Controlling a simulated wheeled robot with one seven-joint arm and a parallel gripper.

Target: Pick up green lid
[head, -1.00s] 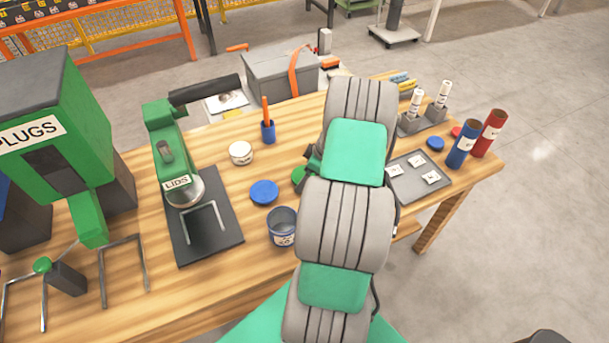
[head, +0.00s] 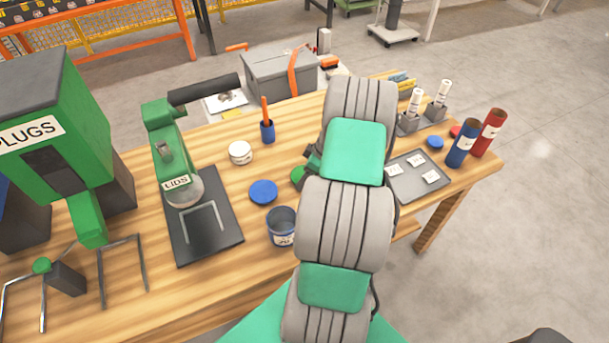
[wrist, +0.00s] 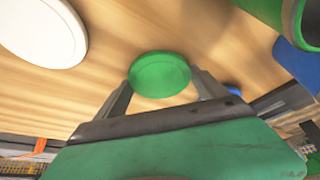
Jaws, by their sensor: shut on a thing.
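The green lid (wrist: 160,75) is round and sits between the two fingers of my gripper (wrist: 160,88) in the wrist view. My gripper is shut on it, with a finger at each side. In the head view only part of the green lid (head: 298,175) shows at the left edge of my arm. My arm hides most of the gripper there. The wrist view shows wooden tabletop behind the lid; I cannot tell how far the lid is above it.
A blue lid (head: 263,192) and a dark blue can (head: 282,226) stand left of my arm. A white-topped tub (head: 240,153) and a pen cup (head: 267,131) are farther back. A grey tray (head: 418,176) and blue and red tubes (head: 463,143) are at right.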

